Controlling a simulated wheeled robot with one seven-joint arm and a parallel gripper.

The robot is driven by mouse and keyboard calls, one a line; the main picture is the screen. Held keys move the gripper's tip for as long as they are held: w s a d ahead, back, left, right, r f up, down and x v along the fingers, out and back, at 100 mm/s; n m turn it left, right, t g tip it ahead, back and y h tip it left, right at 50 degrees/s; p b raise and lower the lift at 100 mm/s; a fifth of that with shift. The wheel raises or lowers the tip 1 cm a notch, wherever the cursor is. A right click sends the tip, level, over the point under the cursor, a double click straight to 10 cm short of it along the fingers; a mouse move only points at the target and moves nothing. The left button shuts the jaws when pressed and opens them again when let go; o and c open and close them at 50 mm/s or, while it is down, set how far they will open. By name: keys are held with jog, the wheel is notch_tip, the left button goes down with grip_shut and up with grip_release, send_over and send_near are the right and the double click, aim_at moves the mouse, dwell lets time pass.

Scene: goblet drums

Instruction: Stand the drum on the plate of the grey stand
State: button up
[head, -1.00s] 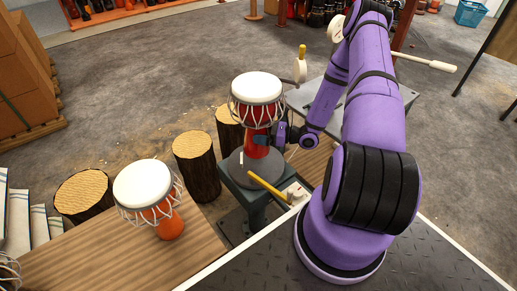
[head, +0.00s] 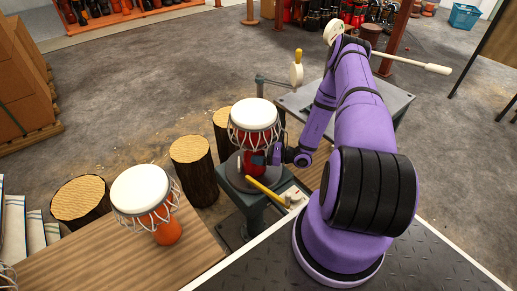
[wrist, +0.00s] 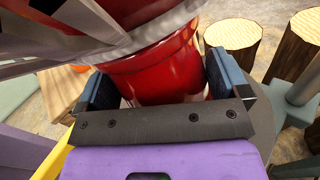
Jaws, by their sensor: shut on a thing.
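My gripper (head: 262,158) is shut on the narrow waist of a red goblet drum (head: 254,135) with a white head and white lacing. In the wrist view the red drum body (wrist: 155,75) sits between the two dark fingers of my gripper (wrist: 160,88). The drum is upright, over the round dark grey plate (head: 233,180) of the grey stand (head: 240,210). Its foot is low at the plate; I cannot tell whether it touches, as the gripper partly hides it.
A second drum, orange with a white head (head: 141,188), stands on the wooden table (head: 100,260) at left. A yellow-handled lever (head: 265,190) is at the stand's front. Log stumps (head: 194,165) stand behind.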

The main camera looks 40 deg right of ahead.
jog(key=o, duration=1.3)
jog(key=v, duration=1.2)
jog(key=shift+r, duration=0.1)
